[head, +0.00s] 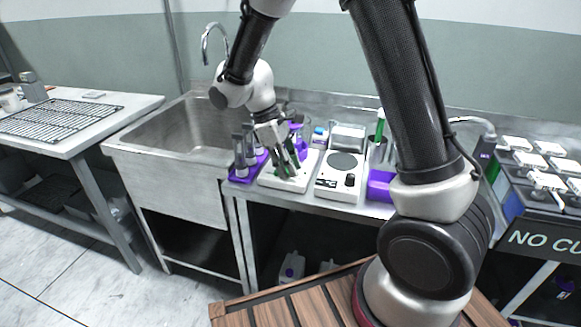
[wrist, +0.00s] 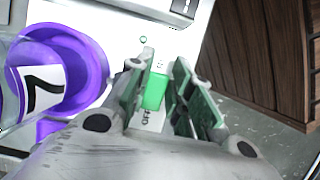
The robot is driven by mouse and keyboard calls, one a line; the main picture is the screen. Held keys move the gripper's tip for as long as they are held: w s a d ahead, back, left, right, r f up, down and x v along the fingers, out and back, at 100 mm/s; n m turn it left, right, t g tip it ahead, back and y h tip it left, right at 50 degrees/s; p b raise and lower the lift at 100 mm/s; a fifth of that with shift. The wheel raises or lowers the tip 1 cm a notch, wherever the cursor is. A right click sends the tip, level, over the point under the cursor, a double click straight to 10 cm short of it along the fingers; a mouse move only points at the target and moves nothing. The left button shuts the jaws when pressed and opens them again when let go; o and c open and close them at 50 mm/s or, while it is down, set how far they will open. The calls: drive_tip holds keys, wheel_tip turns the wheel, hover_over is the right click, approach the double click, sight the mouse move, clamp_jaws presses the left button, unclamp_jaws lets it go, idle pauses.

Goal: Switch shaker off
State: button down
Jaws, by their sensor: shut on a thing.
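The shaker (head: 268,181) is a low white unit on the steel bench, just right of the purple rack. In the wrist view its white top (wrist: 135,20) carries a green rocker switch (wrist: 155,92) with "OFF" printed beside its near end. My gripper (head: 287,170) reaches down over the front of the shaker. In the wrist view my gripper (wrist: 163,75) has its green-padded fingers on either side of the switch, shut on it. The fingers cover the switch's sides, so its tilt cannot be told.
A purple rack (head: 240,177) with grey-capped bottles stands close on the left; a purple cup (wrist: 75,70) marked 7 is beside the fingers. A white device with a round plate (head: 342,161) stands right.

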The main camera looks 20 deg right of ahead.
idle(0.3)
drive_tip(key=c, duration=1.3)
unclamp_jaws()
drive_tip(key=v, duration=1.2)
drive_tip(key=shift+w+a, duration=0.15)
drive_tip(key=shift+a, duration=0.05)
drive_tip(key=shift+f, duration=0.1)
